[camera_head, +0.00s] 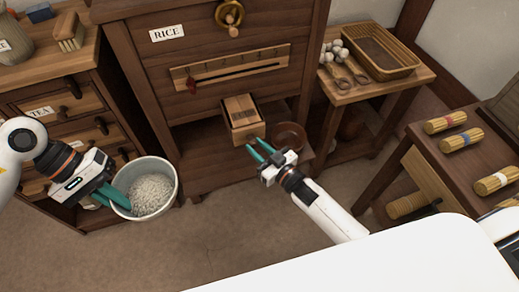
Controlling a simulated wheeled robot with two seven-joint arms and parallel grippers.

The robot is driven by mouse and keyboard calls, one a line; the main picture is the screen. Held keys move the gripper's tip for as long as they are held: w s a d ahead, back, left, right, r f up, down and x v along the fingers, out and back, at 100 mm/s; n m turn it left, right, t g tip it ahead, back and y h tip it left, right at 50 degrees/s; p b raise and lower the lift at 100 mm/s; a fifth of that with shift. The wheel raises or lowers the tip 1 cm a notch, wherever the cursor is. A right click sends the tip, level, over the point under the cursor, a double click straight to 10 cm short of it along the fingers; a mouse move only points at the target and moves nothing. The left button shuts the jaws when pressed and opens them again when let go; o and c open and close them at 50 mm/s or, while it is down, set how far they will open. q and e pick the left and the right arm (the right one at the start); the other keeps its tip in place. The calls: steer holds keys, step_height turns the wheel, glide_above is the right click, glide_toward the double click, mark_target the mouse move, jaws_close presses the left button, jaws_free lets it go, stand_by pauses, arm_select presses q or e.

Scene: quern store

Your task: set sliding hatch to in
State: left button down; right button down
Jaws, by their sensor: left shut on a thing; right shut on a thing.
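A light wooden block-like piece (242,112), which I take for the sliding hatch, sticks out of the low opening of the dark cabinet marked RICE (205,70). My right gripper (256,146) is at its lower front end, with teal fingers shut; the fingers hide what they grip, seemingly a part of the hatch front. My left gripper (121,198) is shut on the rim of a white bucket (172,183) holding pale grains.
A brown bowl (290,135) stands just right of the hatch. A scale with a red pointer (192,85) and a brass knob (230,13) are above. A side table (352,94) bears a woven tray (405,68). Bundles lie on the right table (437,158).

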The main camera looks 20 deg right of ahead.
steer(key=c, duration=1.3)
jaws_free()
steer(key=shift+w+r, duration=0.15)
steer(key=shift+w, duration=0.05)
steer(key=shift+c, duration=0.2)
arm_select(q)
steer(key=shift+w, duration=0.2)
arm_select(e)
steer(key=shift+o, duration=1)
steer(key=shift+w, duration=0.1)
arm_select(q)
steer(key=shift+r+p, duration=0.5)
arm_select(e)
steer(key=v, duration=1.2)
